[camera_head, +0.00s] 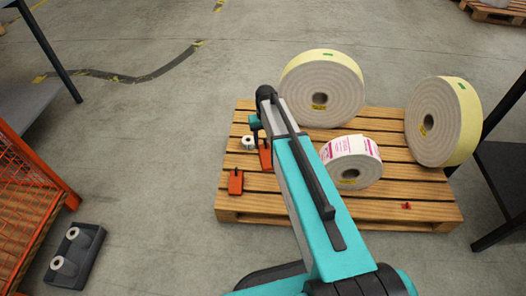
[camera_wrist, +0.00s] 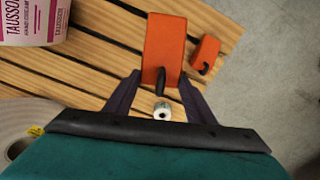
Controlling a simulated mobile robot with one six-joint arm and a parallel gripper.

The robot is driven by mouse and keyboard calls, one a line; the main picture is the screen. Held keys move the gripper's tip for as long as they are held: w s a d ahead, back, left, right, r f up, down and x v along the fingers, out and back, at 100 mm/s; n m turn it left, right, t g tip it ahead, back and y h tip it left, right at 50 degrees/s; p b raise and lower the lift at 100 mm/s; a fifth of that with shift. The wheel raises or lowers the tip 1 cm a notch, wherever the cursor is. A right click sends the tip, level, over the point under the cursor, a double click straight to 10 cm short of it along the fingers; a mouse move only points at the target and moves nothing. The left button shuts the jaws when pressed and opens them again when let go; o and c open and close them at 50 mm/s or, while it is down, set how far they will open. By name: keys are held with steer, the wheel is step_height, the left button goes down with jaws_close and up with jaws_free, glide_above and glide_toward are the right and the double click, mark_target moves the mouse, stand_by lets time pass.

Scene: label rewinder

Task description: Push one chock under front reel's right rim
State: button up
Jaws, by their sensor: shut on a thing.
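The front reel (camera_head: 350,160) is a white roll with pink print, standing on its rim on the pallet; part of it also shows at the top left of the wrist view (camera_wrist: 28,22). An orange chock (camera_wrist: 165,42) with a black handle lies between the fingers of my gripper (camera_wrist: 160,78), which is shut on it. In the head view this chock (camera_head: 265,157) is partly hidden by my arm, left of the front reel and apart from it. A second orange chock (camera_head: 236,182) lies at the pallet's left edge, and also shows in the wrist view (camera_wrist: 205,52).
The wooden pallet (camera_head: 400,211) also bears two large cream reels (camera_head: 322,90), (camera_head: 440,120) at the back and right. A small white roll (camera_head: 248,142) is beside the held chock. A small red item (camera_head: 406,205) lies at front right. A grey tray (camera_head: 78,262) stands on the floor.

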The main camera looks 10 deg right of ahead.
steer(key=s+d+r+n, duration=0.2)
steer(key=s+r+n, duration=0.1)
steer(key=r, duration=1.3)
steer(key=s+d+r+n, duration=0.1)
steer(key=s+r+n, duration=0.2)
steer(key=r, duration=1.3)
steer(key=shift+d+r, duration=0.25)
steer(key=shift+d, duration=0.15)
steer(key=shift+s, duration=0.1)
